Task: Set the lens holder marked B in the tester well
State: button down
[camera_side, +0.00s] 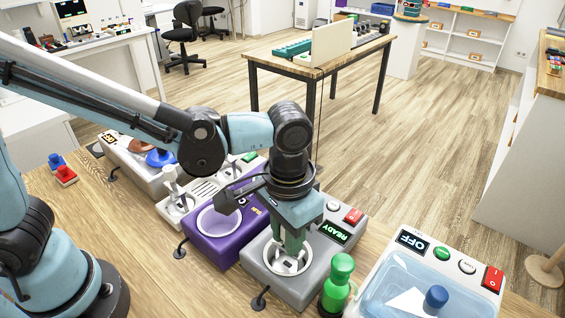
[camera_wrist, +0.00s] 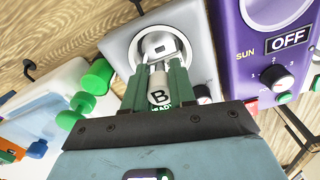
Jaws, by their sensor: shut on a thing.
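The lens holder marked B (camera_wrist: 159,96) is a white piece with a black letter. It sits between the green fingers of my gripper (camera_wrist: 158,74) in the wrist view. The grey tester (camera_side: 318,270) has a round, pale-rimmed well (camera_side: 271,262) and a lit READY display. In the side view my gripper (camera_side: 291,247) points down over the well, fingertips at its opening. There the fingers hide the holder. The well also shows in the wrist view (camera_wrist: 141,48), just beyond the fingertips. I cannot tell whether the holder touches or sits inside the well.
A purple device (camera_side: 205,246) with a round opening stands close left of the tester. A green knobbed peg (camera_side: 337,285) stands close at its right front. Further right is a white box with a clear blue lid (camera_side: 400,285). More devices stand left behind my arm.

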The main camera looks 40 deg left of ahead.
jog(key=shift+f, duration=0.3)
dwell(0.4)
jog(key=c, duration=0.5)
grip_release()
jog(key=shift+r, duration=3)
jog(key=a+n+t, duration=0.1)
jog(key=a+t, duration=0.1)
jog(key=a, duration=0.5)
jog(key=a+t, duration=0.2)
jog(key=a, duration=0.4)
jog(key=a+n+t, duration=0.1)
jog(key=a+t, duration=0.2)
jog(key=a, duration=0.4)
jog(key=shift+a+r+n, duration=0.25)
jog(key=shift+a+n, duration=0.05)
jog(key=shift+a, duration=0.05)
